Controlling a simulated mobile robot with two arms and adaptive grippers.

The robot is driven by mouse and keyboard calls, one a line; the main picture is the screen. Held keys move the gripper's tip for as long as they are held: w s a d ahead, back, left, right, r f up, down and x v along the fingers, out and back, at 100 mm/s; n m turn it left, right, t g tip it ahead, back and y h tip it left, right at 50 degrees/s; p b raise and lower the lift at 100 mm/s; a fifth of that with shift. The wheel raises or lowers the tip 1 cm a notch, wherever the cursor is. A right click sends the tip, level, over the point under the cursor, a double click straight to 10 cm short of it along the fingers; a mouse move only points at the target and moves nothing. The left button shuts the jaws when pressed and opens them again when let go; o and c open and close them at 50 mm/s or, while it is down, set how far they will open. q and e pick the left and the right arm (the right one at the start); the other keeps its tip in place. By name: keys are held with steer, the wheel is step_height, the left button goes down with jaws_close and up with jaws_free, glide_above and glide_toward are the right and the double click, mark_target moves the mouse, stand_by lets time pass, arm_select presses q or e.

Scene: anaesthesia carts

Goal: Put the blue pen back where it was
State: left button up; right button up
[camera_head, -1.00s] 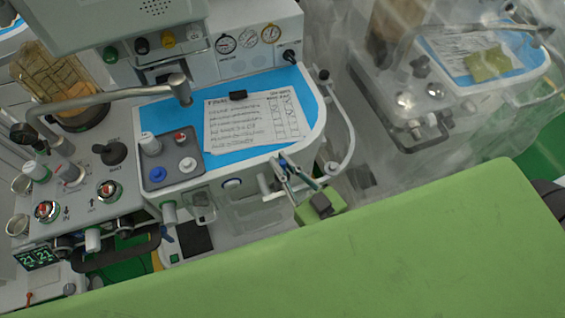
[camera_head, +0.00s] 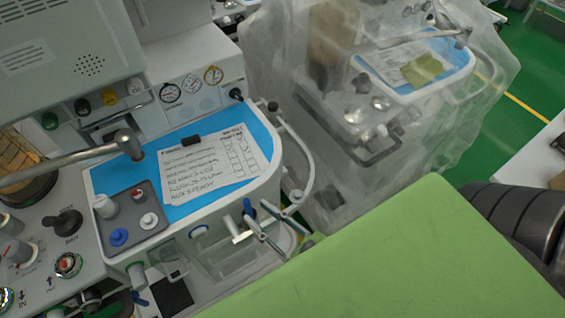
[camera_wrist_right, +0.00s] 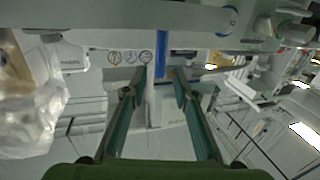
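The blue pen (camera_head: 247,207) stands about upright at the front edge of the near cart, by a small white fitting. In the right wrist view, a blue upright bar (camera_wrist_right: 162,54), apparently the pen, shows between the fingertips. My right gripper (camera_head: 258,218) has its two thin greenish fingers pointing at the pen. In the wrist view, the right gripper (camera_wrist_right: 159,82) is open, with a gap on each side of the bar. I cannot tell how deep the pen is between the fingers. The gripper's base is hidden in the head view. My left gripper is out of view.
The cart's blue top (camera_head: 262,131) carries a written sheet (camera_head: 208,168) and a grey knob panel (camera_head: 134,222). A curved white rail (camera_head: 306,165) runs right of the gripper. A plastic-covered cart (camera_head: 440,125) stands behind. A large green surface fills the lower right.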

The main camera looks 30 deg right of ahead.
steer(key=v, duration=0.6)
steer(key=shift+s+b, duration=0.35)
steer(key=shift+b, duration=0.05)
steer(key=shift+d, duration=0.15)
steer(key=s+d+f+g+h, duration=0.1)
steer(key=s+d+f+g, duration=0.15)
steer(key=f, duration=0.95)
steer(key=s+d+f+g+h, duration=0.1)
steer(key=f+g, duration=0.2)
steer(key=f, duration=0.9)
steer(key=s+d+f+g+h, duration=0.1)
steer(key=s+f+g, duration=0.15)
steer(key=f, duration=0.95)
steer(key=s+d+f+m+g+h, duration=0.1)
steer(key=s+d+f+g, duration=0.3)
steer(key=s+f+g, duration=0.4)
steer(key=shift+s+f+h, duration=0.6)
steer(key=shift+s+f, duration=2.4)
steer(key=shift+f, duration=0.75)
